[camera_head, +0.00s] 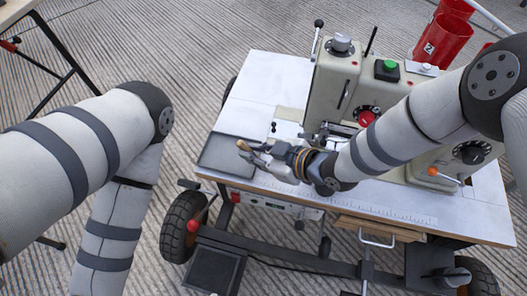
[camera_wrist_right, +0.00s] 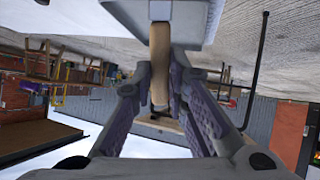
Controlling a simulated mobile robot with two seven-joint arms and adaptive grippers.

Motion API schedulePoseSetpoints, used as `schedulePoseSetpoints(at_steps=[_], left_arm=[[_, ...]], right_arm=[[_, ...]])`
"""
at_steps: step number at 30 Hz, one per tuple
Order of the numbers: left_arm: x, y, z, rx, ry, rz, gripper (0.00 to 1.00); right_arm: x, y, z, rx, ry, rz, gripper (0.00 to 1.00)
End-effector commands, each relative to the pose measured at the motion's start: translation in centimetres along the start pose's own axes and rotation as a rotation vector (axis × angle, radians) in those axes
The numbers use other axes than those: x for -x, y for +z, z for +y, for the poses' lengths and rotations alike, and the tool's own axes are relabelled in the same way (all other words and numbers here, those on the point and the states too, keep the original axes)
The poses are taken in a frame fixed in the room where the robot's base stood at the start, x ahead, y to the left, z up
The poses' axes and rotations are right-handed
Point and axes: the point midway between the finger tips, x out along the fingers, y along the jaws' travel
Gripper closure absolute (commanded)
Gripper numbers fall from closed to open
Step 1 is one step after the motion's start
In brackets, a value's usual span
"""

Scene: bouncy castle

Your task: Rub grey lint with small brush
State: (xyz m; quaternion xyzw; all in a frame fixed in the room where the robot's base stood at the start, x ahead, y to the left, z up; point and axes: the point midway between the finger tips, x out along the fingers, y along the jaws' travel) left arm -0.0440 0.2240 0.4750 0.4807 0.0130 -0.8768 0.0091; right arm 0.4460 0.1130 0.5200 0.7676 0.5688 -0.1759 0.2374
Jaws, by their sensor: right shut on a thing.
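My right gripper (camera_head: 252,152) is over the left end of a work table and is shut on a small brush (camera_head: 243,146) with a light wooden handle. In the right wrist view, the brush handle (camera_wrist_right: 160,50) stands between the two fingers of the gripper (camera_wrist_right: 160,88). The brush's bristles cannot be made out. A shallow grey tray (camera_head: 215,160) lies on the table just below and left of the gripper; I cannot tell whether the brush touches it. I cannot make out any grey lint. My left arm shows at the left, but its gripper is out of view.
A sewing-type machine (camera_head: 335,85) with a green button stands on the wheeled white table (camera_head: 265,75), right of the tray and close to my right arm. Red bins (camera_head: 443,38) stand behind it. Another table (camera_head: 15,12) is at the far left. Ribbed floor lies between.

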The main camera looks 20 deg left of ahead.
Motion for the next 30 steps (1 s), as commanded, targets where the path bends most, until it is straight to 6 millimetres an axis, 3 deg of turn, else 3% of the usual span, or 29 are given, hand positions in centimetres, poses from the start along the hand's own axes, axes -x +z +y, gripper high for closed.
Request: schedulePoseSetpoints(at_steps=[4, 30], left_arm=[[0.6, 0.1, 0.0, 0.0, 0.0, 0.008, 0.6], [1.4, 0.2, 0.0, 0.0, 0.001, 0.019, 0.6]], right_arm=[[0.4, 0.0, -0.6, 0.0, 0.0, -0.001, 1.0], [6.4, 4.5, 1.3, -0.001, 0.001, -0.001, 1.0]])
